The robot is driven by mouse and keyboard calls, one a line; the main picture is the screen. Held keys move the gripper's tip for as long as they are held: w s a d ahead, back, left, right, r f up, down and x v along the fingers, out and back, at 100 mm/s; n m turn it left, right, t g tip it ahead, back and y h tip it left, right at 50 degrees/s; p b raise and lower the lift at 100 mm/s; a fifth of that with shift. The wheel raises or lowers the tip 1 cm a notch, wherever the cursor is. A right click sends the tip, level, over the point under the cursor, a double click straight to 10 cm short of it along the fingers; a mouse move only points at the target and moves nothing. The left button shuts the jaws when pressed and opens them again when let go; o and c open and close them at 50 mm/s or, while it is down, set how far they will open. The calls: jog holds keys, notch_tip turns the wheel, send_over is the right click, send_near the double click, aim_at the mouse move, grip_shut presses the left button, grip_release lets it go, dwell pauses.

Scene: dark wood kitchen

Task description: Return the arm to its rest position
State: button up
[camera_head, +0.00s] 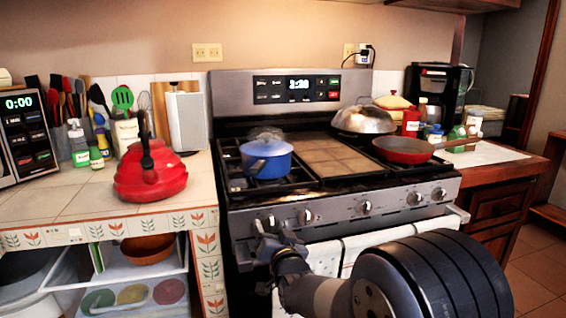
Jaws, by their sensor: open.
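My gripper (277,243) is in front of the stove's control panel, close to the left knobs. Its jaws are open, and I see nothing held between them. My arm comes in from the lower right, with a large dark joint close to the camera. The stove (340,216) stands behind the gripper. I cannot tell whether the gripper touches a knob or the oven handle.
A blue pot (266,160) stands on the left burners and a red pan (403,151) on the right ones. A red kettle (150,182) sits on the tiled counter at left. Towels (350,246) hang at the oven front. Floor shows at lower right.

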jog(key=n+p, duration=0.3)
jog(key=shift+d+r+n+p, duration=0.1)
jog(key=shift+r+n+p, duration=0.05)
jog(key=shift+n+p, duration=0.65)
jog(key=shift+p, duration=0.1)
jog(key=shift+f, duration=0.2)
